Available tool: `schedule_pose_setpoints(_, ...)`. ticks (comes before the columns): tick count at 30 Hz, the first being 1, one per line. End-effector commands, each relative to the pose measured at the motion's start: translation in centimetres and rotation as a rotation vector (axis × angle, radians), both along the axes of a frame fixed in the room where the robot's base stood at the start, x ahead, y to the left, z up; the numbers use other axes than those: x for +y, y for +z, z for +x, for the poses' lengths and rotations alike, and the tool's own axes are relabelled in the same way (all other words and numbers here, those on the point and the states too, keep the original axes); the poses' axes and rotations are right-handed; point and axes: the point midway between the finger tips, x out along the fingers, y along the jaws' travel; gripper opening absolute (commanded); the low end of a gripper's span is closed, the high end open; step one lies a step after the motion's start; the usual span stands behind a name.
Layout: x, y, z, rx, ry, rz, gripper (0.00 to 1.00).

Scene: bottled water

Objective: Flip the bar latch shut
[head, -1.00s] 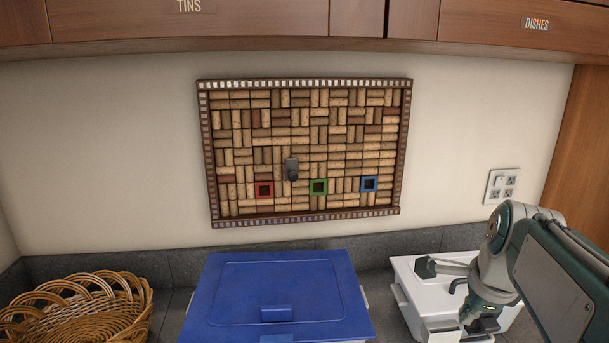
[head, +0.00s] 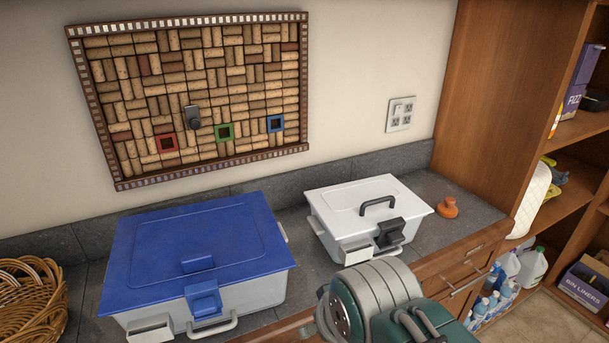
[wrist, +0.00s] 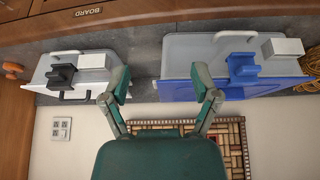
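A white box (head: 365,205) with a black lid handle (head: 377,204) stands on the counter; a black latch (head: 391,234) juts from its front. A blue-lidded box (head: 197,245) stands to its left, with a blue latch (head: 204,299) on its front. Both boxes also show in the wrist view, which is upside down: the black latch (wrist: 62,76) left, the blue latch (wrist: 242,69) right. My gripper (wrist: 162,80) is open and empty, its fingers apart over the gap between the boxes. It is outside the head view. I cannot tell how firmly either latch is seated.
A wicker basket (head: 30,302) stands at the far left. An orange object (head: 447,207) lies right of the white box. A cork board (head: 200,95) and a socket plate (head: 401,114) are on the wall. Open shelves are at the right.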

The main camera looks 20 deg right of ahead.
Motion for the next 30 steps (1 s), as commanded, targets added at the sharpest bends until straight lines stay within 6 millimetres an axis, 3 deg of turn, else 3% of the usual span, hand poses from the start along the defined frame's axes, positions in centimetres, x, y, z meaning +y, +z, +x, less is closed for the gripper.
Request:
schedule_pose_setpoints(4,0.0,-0.9,0.1,0.05,-0.059,0.062,0.91)
schedule_pose_setpoints(7,0.1,-2.8,0.2,0.155,-0.193,0.211,0.91)
schedule_pose_setpoints(12,0.5,-5.4,1.2,0.347,-0.506,0.58,0.91)
schedule_pose_setpoints(19,-1.0,-6.4,4.8,0.494,-0.922,1.136,0.91)
schedule_pose_setpoints(23,-4.2,-6.3,7.4,0.505,-1.14,1.479,0.91)
schedule_pose_setpoints(26,-7.9,-6.3,9.1,0.471,-1.292,1.755,0.91)
schedule_pose_setpoints(30,-15.0,-6.7,10.2,0.349,-1.472,2.152,0.91)
